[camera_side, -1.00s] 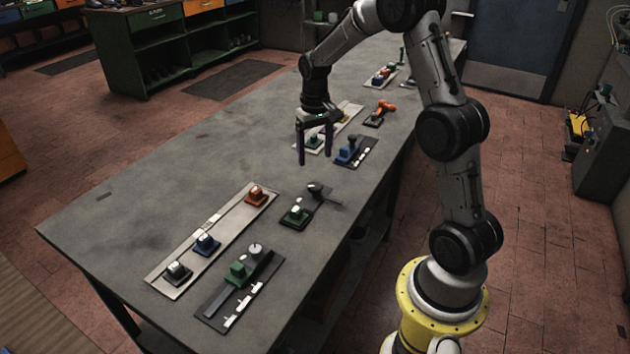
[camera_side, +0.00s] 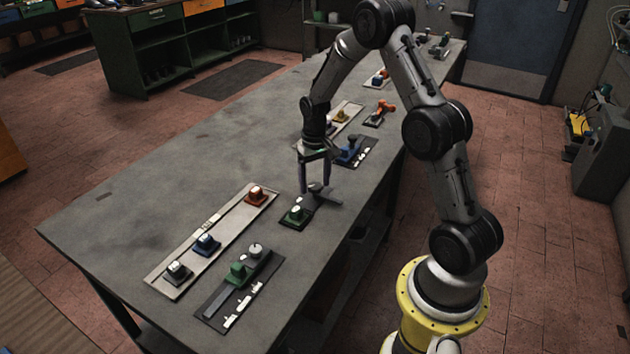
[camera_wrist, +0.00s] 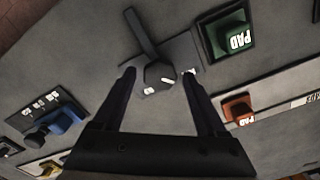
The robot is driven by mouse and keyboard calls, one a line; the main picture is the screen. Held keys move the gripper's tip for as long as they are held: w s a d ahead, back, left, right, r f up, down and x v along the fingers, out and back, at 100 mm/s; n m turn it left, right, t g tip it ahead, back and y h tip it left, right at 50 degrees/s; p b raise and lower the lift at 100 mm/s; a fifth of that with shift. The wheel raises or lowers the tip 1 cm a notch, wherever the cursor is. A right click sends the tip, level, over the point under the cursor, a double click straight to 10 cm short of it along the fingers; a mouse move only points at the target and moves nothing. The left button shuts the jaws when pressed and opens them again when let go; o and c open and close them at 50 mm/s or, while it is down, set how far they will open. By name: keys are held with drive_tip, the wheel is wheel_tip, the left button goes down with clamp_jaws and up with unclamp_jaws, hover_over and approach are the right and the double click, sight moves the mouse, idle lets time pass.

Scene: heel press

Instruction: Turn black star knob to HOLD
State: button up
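A black knob (camera_side: 317,189) with a long dark bar sits on a dark plate beside a green PAD block (camera_side: 297,211). In the wrist view the black knob (camera_wrist: 158,74) lies between and just beyond my fingertips, its bar pointing up and left. Small white marks lie around the knob, too small to read; I cannot make out HOLD or a star shape. My gripper (camera_side: 315,188) points down at the knob, and its spread fingers (camera_wrist: 158,73) also show in the wrist view. It is open, with nothing clamped. I cannot tell whether the fingers touch the knob.
A light plate (camera_side: 163,279) with red, blue and grey blocks lies front left. A dark plate (camera_side: 213,310) with a green block and grey knob lies in front. A blue device (camera_side: 349,152) stands close behind my gripper. The table's left side is clear.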

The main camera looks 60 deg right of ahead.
clamp_jaws()
drive_tip(key=shift+m, duration=0.3)
idle(0.3)
drive_tip(key=m, duration=0.3)
drive_tip(key=shift+m, duration=0.3)
drive_tip(key=m, duration=0.4)
drive_tip(key=shift+m, duration=0.3)
drive_tip(key=m, duration=0.4)
drive_tip(key=shift+m, duration=2.6)
drive_tip(key=shift+r, duration=0.1)
drive_tip(key=shift+o, duration=1.1)
unclamp_jaws()
